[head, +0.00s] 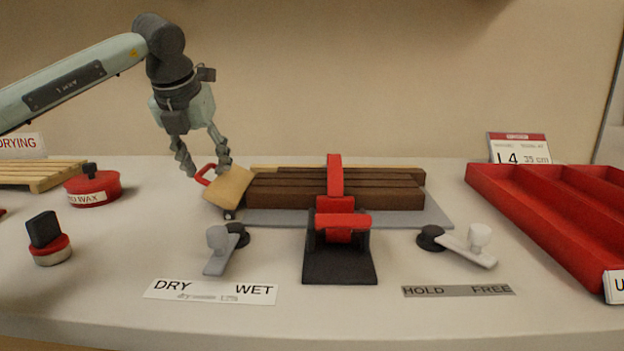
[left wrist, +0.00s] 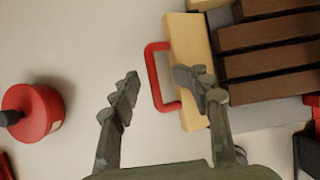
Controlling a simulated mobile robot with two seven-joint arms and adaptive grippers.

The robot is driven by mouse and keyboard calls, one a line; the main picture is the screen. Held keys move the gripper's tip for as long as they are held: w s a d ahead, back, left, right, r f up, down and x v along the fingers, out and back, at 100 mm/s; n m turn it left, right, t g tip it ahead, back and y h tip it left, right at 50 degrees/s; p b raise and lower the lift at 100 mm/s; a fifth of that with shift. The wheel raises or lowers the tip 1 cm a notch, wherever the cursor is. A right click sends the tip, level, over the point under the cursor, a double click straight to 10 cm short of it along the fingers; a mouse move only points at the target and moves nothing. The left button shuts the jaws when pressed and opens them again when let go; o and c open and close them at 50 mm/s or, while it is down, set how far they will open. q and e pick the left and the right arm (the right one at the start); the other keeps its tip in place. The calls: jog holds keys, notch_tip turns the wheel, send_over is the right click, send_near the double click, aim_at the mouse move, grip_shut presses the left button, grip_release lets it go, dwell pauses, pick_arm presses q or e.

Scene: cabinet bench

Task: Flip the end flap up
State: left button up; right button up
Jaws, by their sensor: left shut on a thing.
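The end flap (head: 230,186) is a light wooden panel with a red loop handle (head: 204,174), at the left end of the stacked brown boards (head: 380,192). In the head view it is tilted. The flap (left wrist: 189,66) and its handle also show in the left wrist view. My left gripper (head: 203,160) is shut on the end flap, its fingers well apart on either side of the handle. In the wrist view one finger overlaps the panel; the exact contact is hard to see. My right gripper is not in view.
A red and black clamp (head: 337,222) stands at the boards' front. Grey levers stand by the DRY/WET (head: 222,255) and HOLD/FREE (head: 466,262) signs. A red wax tin (head: 92,189) is left, a red tray (head: 540,210) right.

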aim_at(205, 170)
pick_arm(q)
jog(key=shift+a, duration=0.3)
jog(key=shift+w+r+p, duration=0.15)
jog(key=shift+r+p, duration=0.35)
notch_tip(205, 170, up, 8)
jog(key=p, duration=0.4)
jog(key=shift+d+p, duration=0.15)
jog(key=shift+p, duration=0.25)
